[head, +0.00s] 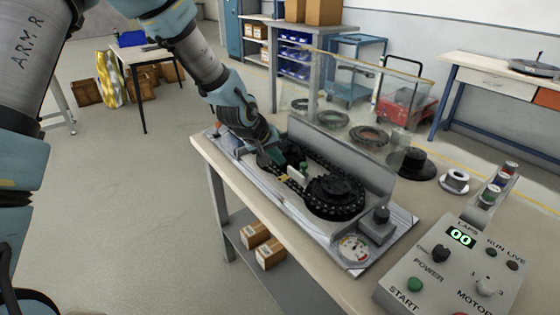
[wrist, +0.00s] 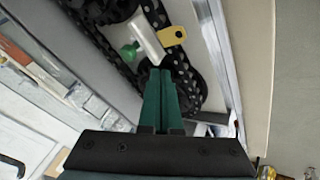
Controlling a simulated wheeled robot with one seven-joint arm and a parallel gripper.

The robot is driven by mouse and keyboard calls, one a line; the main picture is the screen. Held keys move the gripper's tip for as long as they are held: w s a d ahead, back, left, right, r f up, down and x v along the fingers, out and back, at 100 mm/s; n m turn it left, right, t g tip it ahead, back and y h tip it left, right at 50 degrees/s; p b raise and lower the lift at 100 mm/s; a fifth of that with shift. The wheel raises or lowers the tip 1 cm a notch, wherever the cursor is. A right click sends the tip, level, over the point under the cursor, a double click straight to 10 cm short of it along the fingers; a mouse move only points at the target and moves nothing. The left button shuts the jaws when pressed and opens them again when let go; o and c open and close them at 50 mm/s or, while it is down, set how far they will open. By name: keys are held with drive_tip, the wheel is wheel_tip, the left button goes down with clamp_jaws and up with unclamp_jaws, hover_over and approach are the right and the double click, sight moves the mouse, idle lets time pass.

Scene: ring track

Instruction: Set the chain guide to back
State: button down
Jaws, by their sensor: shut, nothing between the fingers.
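A pale bar (wrist: 148,42) with a green knob (wrist: 130,51), which looks like the chain guide, lies between the runs of a black chain (wrist: 182,75) in the wrist view. A yellow tab (wrist: 173,38) sits beside it. In the head view the green knob (head: 303,167) and yellow tab (head: 284,178) show small, near the middle of the chain track (head: 338,198). My gripper (wrist: 160,72) is shut and empty, its green fingers pointing at the near end of the bar. In the head view my gripper (head: 270,158) is over the track's left end; whether it touches is unclear.
A grey wall (head: 340,155) and a clear panel (head: 350,95) stand behind the track. A control box (head: 455,265) reading 00 is at the right front, with a gauge (head: 354,248) to its left. Loose rings and a black hub (head: 411,163) lie behind on the bench.

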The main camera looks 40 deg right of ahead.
drive_tip(key=shift+s+a+r, duration=0.1)
drive_tip(key=shift+s+r, duration=0.05)
drive_tip(key=shift+r, duration=0.25)
drive_tip(key=b+v, duration=0.1)
drive_tip(key=v, duration=0.7)
drive_tip(key=shift+b, duration=0.3)
drive_tip(key=w+a+n+t+y, duration=0.15)
drive_tip(key=w+a, duration=0.25)
drive_tip(key=a, duration=0.7)
drive_tip(key=w+a+n+y, duration=0.15)
drive_tip(key=w+a, duration=0.25)
drive_tip(key=a, duration=0.6)
drive_tip(key=s+a+n+y, duration=0.1)
drive_tip(key=s+a+y, duration=0.1)
drive_tip(key=a, duration=1)
drive_tip(key=s+a+n+y, duration=0.1)
drive_tip(key=s+a+n, duration=0.1)
drive_tip(key=a, duration=1)
drive_tip(key=shift+s+a+r+g+y, duration=0.25)
drive_tip(key=shift+s+r+g+y, duration=0.2)
drive_tip(key=shift+s, duration=0.1)
